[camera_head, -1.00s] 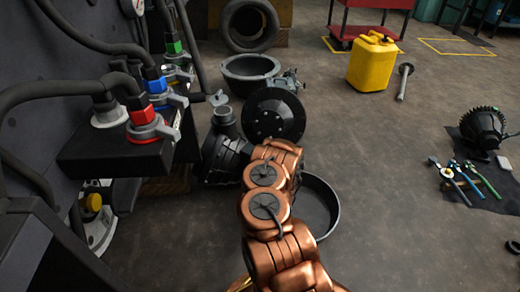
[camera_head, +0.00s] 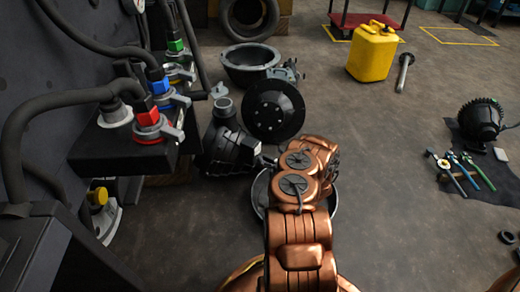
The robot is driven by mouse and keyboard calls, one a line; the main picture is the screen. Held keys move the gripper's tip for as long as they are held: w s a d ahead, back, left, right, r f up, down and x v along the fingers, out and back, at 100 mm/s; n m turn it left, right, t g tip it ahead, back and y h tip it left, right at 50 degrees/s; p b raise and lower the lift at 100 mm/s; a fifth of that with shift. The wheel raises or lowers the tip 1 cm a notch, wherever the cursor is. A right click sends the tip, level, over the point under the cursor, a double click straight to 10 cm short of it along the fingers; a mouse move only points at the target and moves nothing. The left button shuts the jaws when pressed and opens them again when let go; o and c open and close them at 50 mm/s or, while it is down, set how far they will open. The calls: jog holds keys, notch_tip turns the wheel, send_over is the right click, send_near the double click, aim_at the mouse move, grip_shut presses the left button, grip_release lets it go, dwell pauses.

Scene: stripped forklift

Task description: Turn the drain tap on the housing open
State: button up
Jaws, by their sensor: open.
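A dark ribbed housing (camera_head: 224,150) with a round grey neck on top stands on the floor left of my copper arm. A small part sticks out at its right side near my arm, too small to tell whether it is the drain tap or what its position is. A shallow dark round pan (camera_head: 259,197) lies on the floor beside the housing, mostly hidden behind my arm. My arm reaches forward over the pan, its far end close to the housing's right side. My gripper is hidden behind my arm, so any contact with the tap cannot be seen.
At left, a dark panel carries hoses and red (camera_head: 145,112), blue and green couplings with levers. A black disc (camera_head: 273,111) and a wide tub (camera_head: 249,62) stand behind the housing. A yellow canister (camera_head: 372,52) and tools on a mat (camera_head: 505,180) are farther right. The middle-right floor is clear.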

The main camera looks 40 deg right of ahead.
jog(key=n+y+b, duration=0.1)
jog(key=b, duration=0.1)
jog(key=n+y+b, duration=0.1)
jog(key=y+b, duration=0.1)
jog(key=n+y+b, duration=0.1)
jog(key=y+b, duration=0.1)
jog(key=shift+w+d+f+b, duration=0.1)
jog(key=shift+w+f+b, duration=0.05)
jog(key=shift+w+b, duration=0.2)
jog(key=shift+n+y+b, duration=0.6)
jog(key=shift+b, duration=0.35)
